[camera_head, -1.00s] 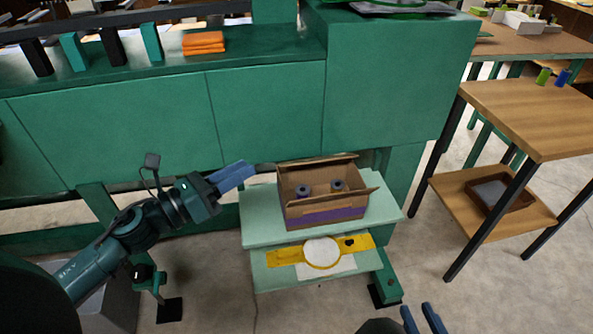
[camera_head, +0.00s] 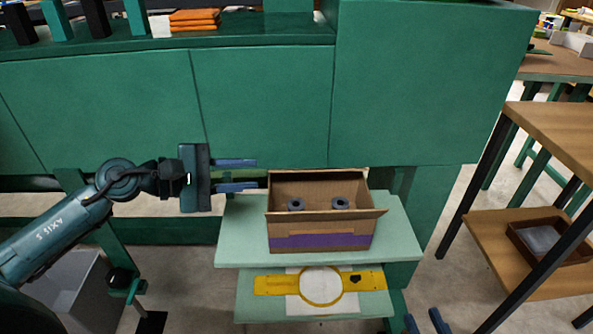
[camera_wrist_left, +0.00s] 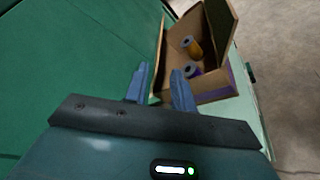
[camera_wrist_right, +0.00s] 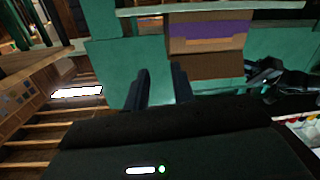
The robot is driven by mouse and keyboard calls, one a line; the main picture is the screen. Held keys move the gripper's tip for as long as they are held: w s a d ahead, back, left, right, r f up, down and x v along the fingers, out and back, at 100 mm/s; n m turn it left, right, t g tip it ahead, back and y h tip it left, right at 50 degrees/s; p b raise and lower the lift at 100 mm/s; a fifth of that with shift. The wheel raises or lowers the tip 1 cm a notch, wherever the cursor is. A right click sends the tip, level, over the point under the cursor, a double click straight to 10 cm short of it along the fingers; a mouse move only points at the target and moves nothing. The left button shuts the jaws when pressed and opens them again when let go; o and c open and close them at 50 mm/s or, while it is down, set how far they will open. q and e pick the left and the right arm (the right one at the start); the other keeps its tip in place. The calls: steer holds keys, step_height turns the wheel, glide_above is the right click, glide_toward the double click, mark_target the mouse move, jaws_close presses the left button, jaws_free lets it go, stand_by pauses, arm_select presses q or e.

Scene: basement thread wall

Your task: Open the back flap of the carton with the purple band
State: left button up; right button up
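The carton (camera_head: 320,226) with the purple band (camera_head: 320,241) stands on the pale green upper shelf, with two spools inside. Its front flap (camera_head: 380,213) leans outward. Its back flap (camera_head: 318,172) shows as a thin strip along the rear edge; its exact angle is unclear. My left gripper (camera_head: 257,175) is open and empty just left of the carton's back left corner, fingers pointing right. In the left wrist view, the back flap's edge (camera_wrist_left: 159,55) lines up between the fingers (camera_wrist_left: 159,67); contact is not visible. My right gripper (camera_head: 425,321) is open and empty at the bottom.
A green cabinet (camera_head: 265,110) rises close behind the carton. A wooden table (camera_head: 560,130) stands at right. Floor is free between table and shelf.

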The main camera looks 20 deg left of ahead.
mark_target(303, 171)
arm_select(q)
steer(key=p+x, duration=0.1)
steer(key=x, duration=0.9)
steer(key=shift+w+d, duration=0.2)
steer(key=shift+d, duration=0.05)
steer(key=shift+c, duration=0.5)
jaws_close()
